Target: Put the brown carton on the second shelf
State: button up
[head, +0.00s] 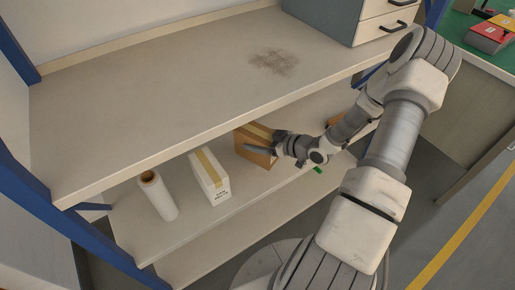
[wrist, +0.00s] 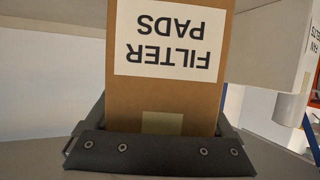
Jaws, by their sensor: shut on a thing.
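The brown carton (head: 252,153) is at the shelf below the top board in the head view, with a pale tape strip on top. My gripper (head: 264,143) is shut on it, one finger on each side. In the wrist view the carton (wrist: 165,100) fills the middle between the fingers, with a white label reading "FILTER PADS" upside down. The shelf (head: 235,198) under the carton holds other goods. I cannot tell whether the carton's base touches it.
A white carton (head: 208,180) with yellow tape and a white roll (head: 157,195) stand left of the brown carton. The top board (head: 150,110) overhangs close above. An orange object (head: 333,121) is partly hidden behind my arm. Grey drawers (head: 335,18) stand on top.

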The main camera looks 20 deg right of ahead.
jog(key=shift+f+b, duration=0.65)
jog(key=shift+f, duration=1.15)
jog(key=shift+f, duration=0.15)
jog(key=o, duration=1.3)
jog(key=shift+s+d+r, duration=0.1)
jog(key=shift+d+r, duration=0.05)
jog(key=shift+r, duration=0.15)
jog(key=p+v, duration=0.3)
jog(key=v, duration=0.8)
jog(key=shift+s+d, duration=0.15)
jog(key=shift+s, duration=0.15)
